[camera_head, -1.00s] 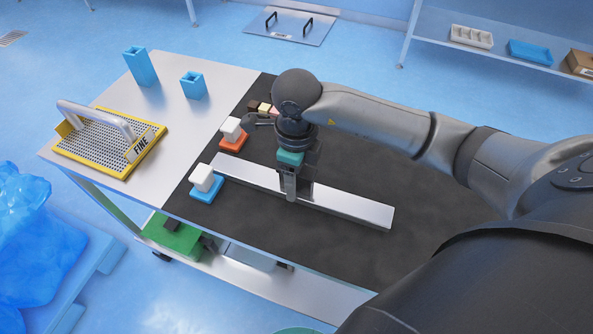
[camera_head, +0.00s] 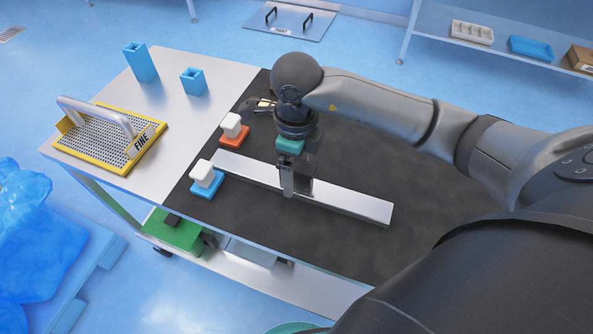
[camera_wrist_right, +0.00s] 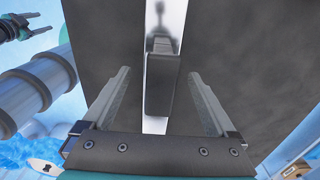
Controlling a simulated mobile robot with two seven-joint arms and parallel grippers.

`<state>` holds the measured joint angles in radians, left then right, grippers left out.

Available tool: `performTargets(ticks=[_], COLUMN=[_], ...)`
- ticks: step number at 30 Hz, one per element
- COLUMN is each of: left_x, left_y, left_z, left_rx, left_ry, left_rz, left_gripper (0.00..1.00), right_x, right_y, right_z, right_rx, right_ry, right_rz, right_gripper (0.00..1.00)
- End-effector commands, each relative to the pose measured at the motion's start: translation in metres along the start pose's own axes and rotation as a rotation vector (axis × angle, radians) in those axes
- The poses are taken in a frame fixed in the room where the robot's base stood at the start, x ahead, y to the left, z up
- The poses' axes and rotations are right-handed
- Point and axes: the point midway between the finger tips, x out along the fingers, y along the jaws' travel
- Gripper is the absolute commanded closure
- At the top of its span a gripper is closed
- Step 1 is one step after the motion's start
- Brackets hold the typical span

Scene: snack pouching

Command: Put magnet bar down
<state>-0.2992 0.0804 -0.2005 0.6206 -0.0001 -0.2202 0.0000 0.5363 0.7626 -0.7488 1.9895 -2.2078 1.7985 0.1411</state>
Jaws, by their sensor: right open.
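The magnet bar, a long silver bar (camera_head: 345,200), lies flat on the dark mat and runs diagonally in the head view. In the right wrist view its silver face (camera_wrist_right: 154,125) runs top to bottom, with a dark block-shaped grip (camera_wrist_right: 160,84) on it. My right gripper (camera_head: 288,192) is over the bar's middle. The wrist view shows the right gripper (camera_wrist_right: 160,88) open, one finger on each side of the grip, with gaps on both sides.
White blocks on an orange base (camera_head: 235,139) and a blue base (camera_head: 206,190) stand near the bar's left end. A yellow-framed sieve marked FINE (camera_head: 110,150) and two blue holders (camera_head: 141,66) (camera_head: 194,84) stand on the bare tabletop. The mat's right side is clear.

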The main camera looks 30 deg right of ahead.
Motion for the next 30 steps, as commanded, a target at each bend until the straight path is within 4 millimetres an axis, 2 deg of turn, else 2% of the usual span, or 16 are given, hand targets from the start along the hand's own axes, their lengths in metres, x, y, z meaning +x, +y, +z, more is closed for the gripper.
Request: performTargets(ticks=[1, 6, 13, 18, 27, 30], left_x=[-0.003, -0.009, -0.014, -0.015, -0.015, -0.015], left_y=[0.0, 0.0, 0.0, 0.0, 0.0, 0.0], left_z=[0.0, -0.001, -0.001, -0.001, -0.001, -0.001], left_rx=[0.0, -0.001, -0.001, -0.001, -0.002, -0.002], left_ry=[0.0, 0.0, -0.001, -0.001, -0.001, -0.001], left_rz=[0.0, 0.0, 0.0, 0.0, 0.0, 0.001], left_gripper=[0.38, 0.38, 0.38, 0.38, 0.38, 0.38], right_x=[-0.014, -0.052, -0.09, -0.101, -0.101, -0.099], right_y=[-0.001, -0.001, -0.001, 0.0, 0.0, 0.005], right_z=[0.001, 0.001, 0.001, 0.0, 0.0, 0.003], right_rx=[-0.002, 0.0, -0.001, 0.0, 0.0, -0.008], right_ry=[-0.005, -0.005, -0.003, -0.002, -0.001, -0.016], right_rz=[-0.005, -0.005, -0.003, -0.001, -0.001, 0.021], right_gripper=[0.08, 0.08, 0.08, 0.08, 0.08, 0.08])
